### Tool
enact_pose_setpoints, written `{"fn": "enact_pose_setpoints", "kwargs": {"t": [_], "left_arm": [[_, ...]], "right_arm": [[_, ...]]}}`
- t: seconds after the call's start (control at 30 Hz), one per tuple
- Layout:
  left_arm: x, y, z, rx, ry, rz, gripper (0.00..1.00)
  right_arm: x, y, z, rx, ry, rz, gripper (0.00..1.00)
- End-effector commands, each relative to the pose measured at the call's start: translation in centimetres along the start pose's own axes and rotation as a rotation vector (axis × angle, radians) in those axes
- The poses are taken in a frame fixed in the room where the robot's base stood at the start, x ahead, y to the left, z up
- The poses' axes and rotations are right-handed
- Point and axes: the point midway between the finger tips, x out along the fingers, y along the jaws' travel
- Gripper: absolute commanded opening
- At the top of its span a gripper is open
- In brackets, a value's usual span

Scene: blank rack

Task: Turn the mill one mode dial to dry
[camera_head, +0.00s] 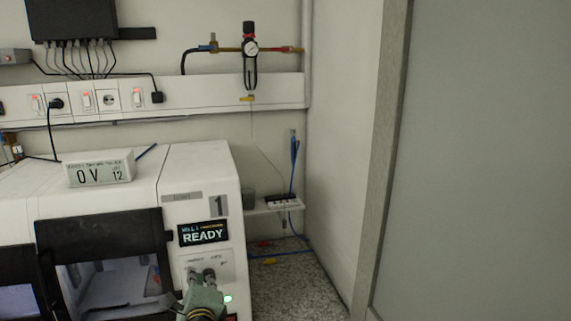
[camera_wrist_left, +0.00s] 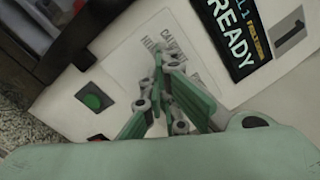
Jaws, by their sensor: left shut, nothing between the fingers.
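Mill one (camera_head: 196,163) is a white machine marked "1", with a black screen (camera_head: 203,233) reading "READY". The screen also shows in the left wrist view (camera_wrist_left: 236,33). Below it is a pale labelled panel (camera_head: 224,262). My left gripper (camera_head: 201,275) is in front of this panel, with its fingers shut and empty. In the left wrist view its fingertips (camera_wrist_left: 159,58) overlap the panel's printed labels. I cannot make out the mode dial, which the fingers seem to hide, nor tell whether they touch it. My right gripper is not in view.
A green button (camera_wrist_left: 92,102) sits on the mill's front near the panel. A dark-framed window door (camera_head: 107,232) is left of it. A meter box (camera_head: 100,169) stands on top of the mill. A grey partition (camera_head: 480,160) fills the right side.

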Motion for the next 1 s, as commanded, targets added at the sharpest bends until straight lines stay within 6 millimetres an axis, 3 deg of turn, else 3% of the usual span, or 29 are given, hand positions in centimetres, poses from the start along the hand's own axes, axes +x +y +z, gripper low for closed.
{"fn": "enact_pose_setpoints", "kwargs": {"t": [0.5, 1.0], "left_arm": [[-0.2, -0.2, 0.9, 0.001, -0.001, 0.000, 0.00], [-5.6, -0.3, 0.8, -0.001, 0.001, 0.000, 0.00]], "right_arm": [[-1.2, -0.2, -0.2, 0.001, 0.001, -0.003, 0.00], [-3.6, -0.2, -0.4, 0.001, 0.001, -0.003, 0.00]]}}
